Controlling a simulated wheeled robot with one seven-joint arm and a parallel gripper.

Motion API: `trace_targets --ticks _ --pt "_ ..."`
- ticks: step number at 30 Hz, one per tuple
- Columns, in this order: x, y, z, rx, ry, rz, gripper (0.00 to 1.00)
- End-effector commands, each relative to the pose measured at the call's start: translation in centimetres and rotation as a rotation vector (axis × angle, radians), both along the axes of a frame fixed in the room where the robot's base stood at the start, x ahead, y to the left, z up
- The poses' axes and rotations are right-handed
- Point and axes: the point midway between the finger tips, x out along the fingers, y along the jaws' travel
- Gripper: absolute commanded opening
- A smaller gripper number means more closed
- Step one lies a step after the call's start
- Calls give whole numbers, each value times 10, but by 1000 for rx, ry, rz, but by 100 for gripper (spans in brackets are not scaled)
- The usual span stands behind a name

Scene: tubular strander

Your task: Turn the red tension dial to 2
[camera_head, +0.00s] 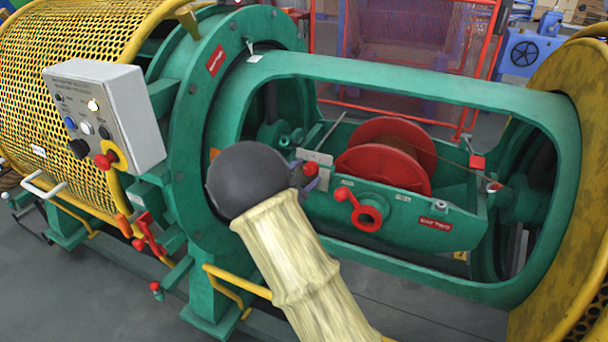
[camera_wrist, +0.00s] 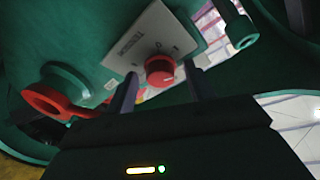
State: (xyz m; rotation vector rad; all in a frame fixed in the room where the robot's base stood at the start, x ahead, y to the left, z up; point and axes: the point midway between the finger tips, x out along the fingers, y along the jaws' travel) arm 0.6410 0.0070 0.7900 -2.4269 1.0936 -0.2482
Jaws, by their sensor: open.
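The red tension dial (camera_wrist: 160,70) sits on a pale plate (camera_wrist: 127,55) marked TENSION in the wrist view. A small pale mark shows on the dial's face, but I cannot read which number it points to. In the head view the dial (camera_head: 311,169) and the plate (camera_head: 319,157) are on the green cradle, just right of my dark round wrist. My gripper (camera_wrist: 161,76) is open, with one finger on each side of the dial. I cannot tell whether either finger touches it. In the head view my wrist hides most of the gripper.
A red ring with a lever (camera_head: 368,212) is right of the dial and also shows in the wrist view (camera_wrist: 52,101). A red bobbin (camera_head: 385,165) lies behind it. The green frame (camera_head: 400,75) surrounds the cradle. A control box (camera_head: 130,100) stands at left.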

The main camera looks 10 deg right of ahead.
Motion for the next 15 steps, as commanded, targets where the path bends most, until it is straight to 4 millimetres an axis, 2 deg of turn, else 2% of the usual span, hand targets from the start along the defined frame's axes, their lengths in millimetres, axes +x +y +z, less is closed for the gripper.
trace_targets --ticks 5,15 --pt "-6 7 1 1 1 0 53" --pt "-45 51 3 1 1 1 53"
